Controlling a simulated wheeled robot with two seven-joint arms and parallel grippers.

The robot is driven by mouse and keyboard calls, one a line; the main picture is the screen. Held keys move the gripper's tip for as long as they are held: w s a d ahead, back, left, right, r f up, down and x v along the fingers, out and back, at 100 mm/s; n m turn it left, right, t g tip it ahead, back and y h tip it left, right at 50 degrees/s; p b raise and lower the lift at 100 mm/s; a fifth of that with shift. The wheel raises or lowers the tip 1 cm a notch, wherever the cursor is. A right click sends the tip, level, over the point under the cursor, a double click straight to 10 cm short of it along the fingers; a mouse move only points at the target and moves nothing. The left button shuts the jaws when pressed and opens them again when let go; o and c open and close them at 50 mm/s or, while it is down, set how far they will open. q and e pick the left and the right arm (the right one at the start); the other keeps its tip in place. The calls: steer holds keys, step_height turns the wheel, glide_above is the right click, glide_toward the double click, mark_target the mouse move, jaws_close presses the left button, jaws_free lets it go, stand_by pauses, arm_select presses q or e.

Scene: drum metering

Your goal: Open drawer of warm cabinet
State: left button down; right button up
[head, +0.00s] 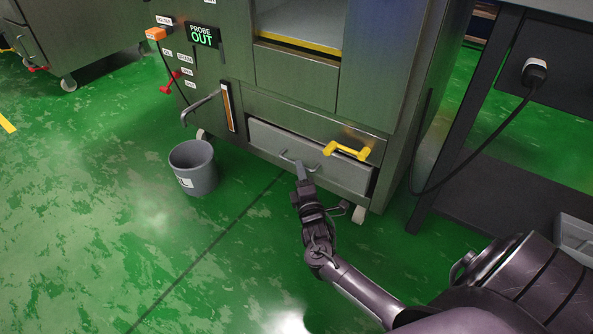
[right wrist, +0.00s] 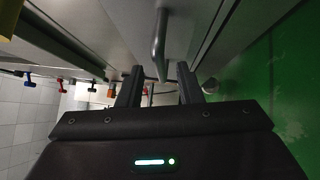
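The warm cabinet (head: 293,78) is a tall steel unit. Its low drawer (head: 262,138) has a light grey front that looks about flush with the cabinet. A metal bar handle (head: 285,158) is on the drawer front. My right gripper (head: 300,170) is at this handle, partly covering it. In the right wrist view, the two fingers of my right gripper (right wrist: 159,85) are apart, and the handle bar (right wrist: 160,45) stands between and just beyond their tips. I cannot tell whether they touch it. My left gripper is not in view.
A grey bucket (head: 197,170) stands on the green floor, left of the drawer. A dark table (head: 497,75) with a hanging cable is at right. The floor before the drawer is clear apart from my arm.

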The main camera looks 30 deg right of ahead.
steer(key=shift+b+x, duration=0.65)
steer(key=shift+x, duration=1)
steer(key=shift+c, duration=0.3)
jaws_close()
